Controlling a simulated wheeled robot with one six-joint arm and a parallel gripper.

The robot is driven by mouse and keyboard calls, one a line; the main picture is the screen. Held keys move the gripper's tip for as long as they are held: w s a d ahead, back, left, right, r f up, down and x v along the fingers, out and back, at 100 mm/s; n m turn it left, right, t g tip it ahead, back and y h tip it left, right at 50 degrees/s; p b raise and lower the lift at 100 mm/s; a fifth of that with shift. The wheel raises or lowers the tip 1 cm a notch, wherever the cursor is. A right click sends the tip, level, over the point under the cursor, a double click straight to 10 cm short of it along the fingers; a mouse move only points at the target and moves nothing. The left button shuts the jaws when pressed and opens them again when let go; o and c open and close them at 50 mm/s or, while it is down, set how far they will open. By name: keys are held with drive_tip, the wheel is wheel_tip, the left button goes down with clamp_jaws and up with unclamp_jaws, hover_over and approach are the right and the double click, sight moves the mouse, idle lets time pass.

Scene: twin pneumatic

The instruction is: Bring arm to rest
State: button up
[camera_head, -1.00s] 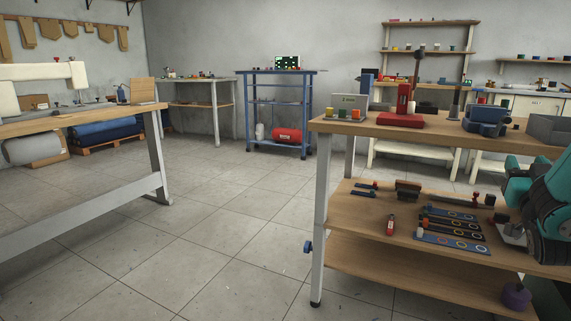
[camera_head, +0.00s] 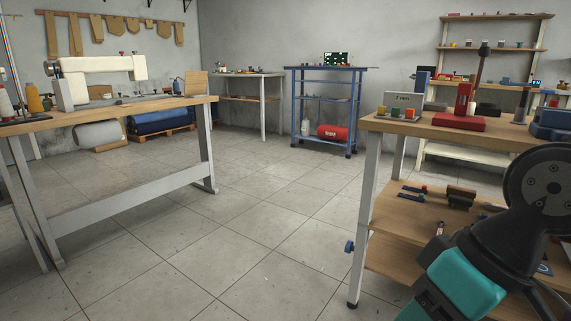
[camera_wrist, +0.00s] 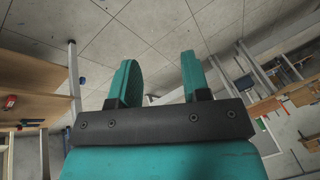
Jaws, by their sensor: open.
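My arm shows at the lower right in the head view, a teal and black link raised in front of the wooden workbench (camera_head: 440,125). The gripper itself is outside the head view. In the wrist view my gripper (camera_wrist: 160,78) has its two teal fingers apart with nothing between them. Beyond the fingers is bare tiled floor. The arm hides part of the workbench and its lower shelves.
The workbench carries a red press (camera_head: 462,112) and a blue vise (camera_head: 552,122). A sewing table (camera_head: 120,112) stands at left, a blue cart (camera_head: 320,100) at the back. The tiled floor (camera_head: 215,245) between the tables is clear.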

wheel_tip(320, 180, up, 37)
drive_tip(key=s+n+g+p, duration=0.1)
drive_tip(key=s+p, duration=0.1)
drive_tip(key=p, duration=3.4)
drive_tip(key=shift+s+a, duration=0.15)
drive_tip(key=shift+s, duration=0.2)
drive_tip(key=shift+f, duration=0.15)
